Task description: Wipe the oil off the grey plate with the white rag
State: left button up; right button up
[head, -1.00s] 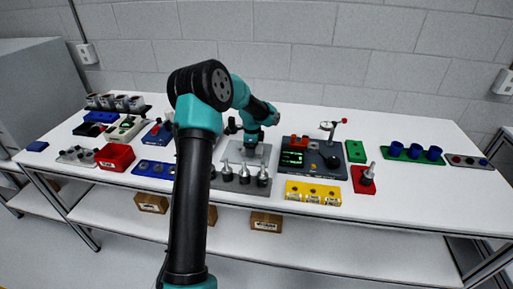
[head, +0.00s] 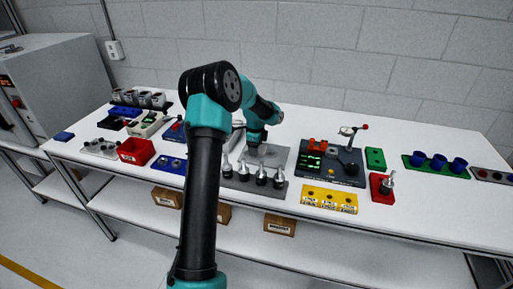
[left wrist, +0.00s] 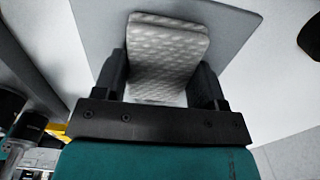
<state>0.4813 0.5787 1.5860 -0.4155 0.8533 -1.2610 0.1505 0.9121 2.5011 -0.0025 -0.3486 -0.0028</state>
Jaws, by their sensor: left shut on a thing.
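My left gripper (head: 257,141) is low over the grey plate (head: 275,156), which lies flat on the white table behind a row of upright grey pegs. In the left wrist view my left gripper (left wrist: 165,85) is shut on the white rag (left wrist: 165,48), a dimpled pad between its two fingers. The grey plate (left wrist: 90,25) shows under and around the rag. I cannot tell from these views whether the rag touches the plate. I cannot make out the oil. My right gripper is not in view.
Right of the plate stands a dark device with a green display (head: 330,165), with a yellow block (head: 329,198) in front. A grey peg holder (head: 255,184) stands before the plate. Bare table lies behind the plate.

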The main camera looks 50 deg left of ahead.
aim_at(277, 155)
pick_arm(q)
jog(key=shift+w+d, duration=0.8)
jog(key=shift+d, duration=0.55)
jog(key=shift+w+d, duration=0.75)
jog(key=shift+d, duration=0.55)
jog(key=shift+w+d, duration=0.8)
jog(key=shift+d, duration=0.55)
jog(key=shift+w+d+r, duration=0.1)
jog(key=shift+r, duration=0.05)
notch_tip(277, 155, up, 8)
